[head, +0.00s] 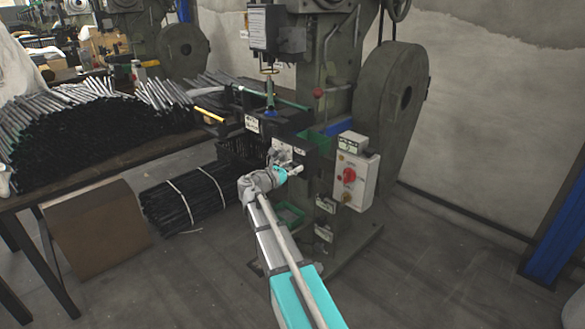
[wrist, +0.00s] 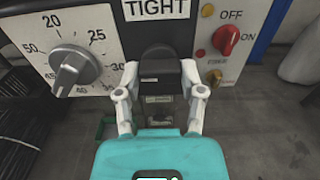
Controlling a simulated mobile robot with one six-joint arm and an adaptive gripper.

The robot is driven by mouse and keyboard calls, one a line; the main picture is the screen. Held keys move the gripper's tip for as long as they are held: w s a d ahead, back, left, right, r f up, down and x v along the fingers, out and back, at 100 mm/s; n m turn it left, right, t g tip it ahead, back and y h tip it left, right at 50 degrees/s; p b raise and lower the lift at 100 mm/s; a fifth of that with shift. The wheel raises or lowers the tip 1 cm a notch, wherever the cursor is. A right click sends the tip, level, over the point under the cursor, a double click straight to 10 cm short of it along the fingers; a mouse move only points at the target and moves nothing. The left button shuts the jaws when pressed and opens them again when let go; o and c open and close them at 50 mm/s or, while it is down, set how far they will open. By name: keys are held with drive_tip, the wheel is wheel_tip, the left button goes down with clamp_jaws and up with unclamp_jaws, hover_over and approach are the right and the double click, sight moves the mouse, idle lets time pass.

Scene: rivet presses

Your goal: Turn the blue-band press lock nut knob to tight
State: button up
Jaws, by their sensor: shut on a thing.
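In the wrist view, a black lock nut knob (wrist: 159,57) sits directly below a white label reading TIGHT (wrist: 157,9). My gripper (wrist: 159,75) is shut on this knob, with one pale finger on each side of it. The knob's upper part shows between the fingers; its exact turn angle is hard to tell. In the head view, my gripper (head: 284,172) is at the front of the green-grey press (head: 338,95), and the knob is hidden there. A blue strip (head: 338,127) shows on the press behind the control box.
A numbered dial with a grey pointer knob (wrist: 72,68) is close left of my gripper. A control box with a red ON switch (wrist: 226,40) is close right. Rod stacks (head: 80,125) lie on a table at left. Open floor (head: 430,270) lies at right.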

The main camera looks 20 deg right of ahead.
drive_tip(key=shift+d+m, duration=0.15)
drive_tip(key=shift+m, duration=1.45)
drive_tip(key=m, duration=1)
drive_tip(key=shift+d, duration=0.1)
drive_tip(key=m, duration=0.5)
drive_tip(key=shift+s, duration=0.1)
drive_tip(key=o, duration=1.2)
drive_tip(key=shift+c, duration=0.2)
